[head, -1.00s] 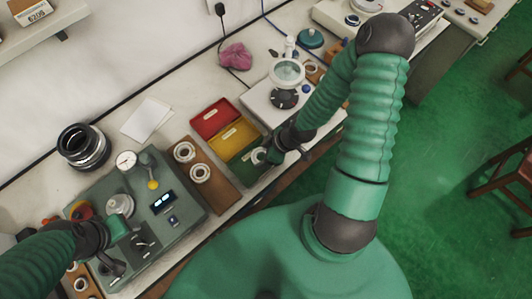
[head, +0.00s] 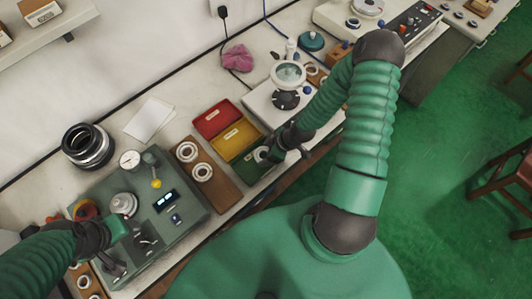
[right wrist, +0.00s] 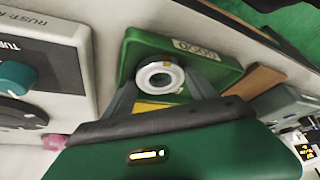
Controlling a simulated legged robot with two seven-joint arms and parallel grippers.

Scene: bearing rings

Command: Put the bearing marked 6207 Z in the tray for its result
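A pale bearing ring (right wrist: 160,77) is between the fingertips of my right gripper (right wrist: 160,82), which appear to touch its sides. In the head view the same ring (head: 262,154) shows at the tip of my right gripper (head: 268,153), over the green tray (head: 245,167). In the wrist view the green tray (right wrist: 225,72) lies around and behind the ring; I cannot tell whether the ring touches its floor. No marking on the ring is readable. My left gripper (head: 120,232) is at the grey test device; its fingers are not clear.
The yellow tray (head: 228,140) and red tray (head: 214,118) adjoin the green one. A brown board (head: 215,190) with two rings lies left of them. The grey device (head: 180,205) stands further left. A white machine (head: 268,105) with a round plate is right of the trays.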

